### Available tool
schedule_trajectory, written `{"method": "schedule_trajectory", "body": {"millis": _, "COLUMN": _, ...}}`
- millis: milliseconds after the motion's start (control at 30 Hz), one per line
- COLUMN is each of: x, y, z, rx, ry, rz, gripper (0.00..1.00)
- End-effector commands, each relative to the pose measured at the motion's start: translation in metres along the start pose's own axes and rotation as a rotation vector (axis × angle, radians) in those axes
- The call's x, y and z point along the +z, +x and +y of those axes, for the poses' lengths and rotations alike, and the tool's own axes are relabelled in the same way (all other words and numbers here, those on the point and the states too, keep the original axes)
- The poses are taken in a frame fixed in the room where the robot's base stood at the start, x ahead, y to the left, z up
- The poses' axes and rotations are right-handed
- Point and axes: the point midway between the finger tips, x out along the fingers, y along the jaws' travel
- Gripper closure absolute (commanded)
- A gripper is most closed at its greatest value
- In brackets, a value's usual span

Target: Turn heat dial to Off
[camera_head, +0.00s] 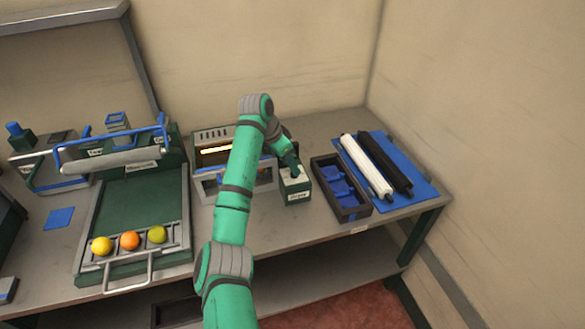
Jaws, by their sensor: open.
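No heat dial can be made out. A grey heater box (205,170) with a glowing orange slot stands at the middle of the bench, partly hidden behind my arm. A small dark green box (295,196) with a pale top and a label on its front stands to the right of the heater. My gripper (299,171) points down at the top of this small box. It is open, with its fingers small and hard to see. I cannot tell whether it touches the box.
A green tray machine (130,205) with a blue-handled roller holds yellow, orange and green fruits at its front. A black bin (340,188) with blue pieces stands right of the small box. White (367,166) and black (386,164) rollers lie on a blue mat (419,192).

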Motion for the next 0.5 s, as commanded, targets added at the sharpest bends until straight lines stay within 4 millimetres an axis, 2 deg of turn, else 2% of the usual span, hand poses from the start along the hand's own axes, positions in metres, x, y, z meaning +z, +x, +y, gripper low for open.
{"method": "schedule_trajectory", "body": {"millis": 33, "x": 0.000, "y": 0.008, "z": 0.000, "rx": 0.001, "ry": -0.001, "rz": 0.000, "gripper": 0.60}}
{"method": "schedule_trajectory", "body": {"millis": 200, "x": 0.000, "y": 0.025, "z": 0.000, "rx": 0.000, "ry": 0.001, "rz": 0.000, "gripper": 0.60}}
{"method": "schedule_trajectory", "body": {"millis": 500, "x": 0.000, "y": 0.031, "z": 0.000, "rx": -0.001, "ry": 0.001, "rz": 0.000, "gripper": 0.60}}
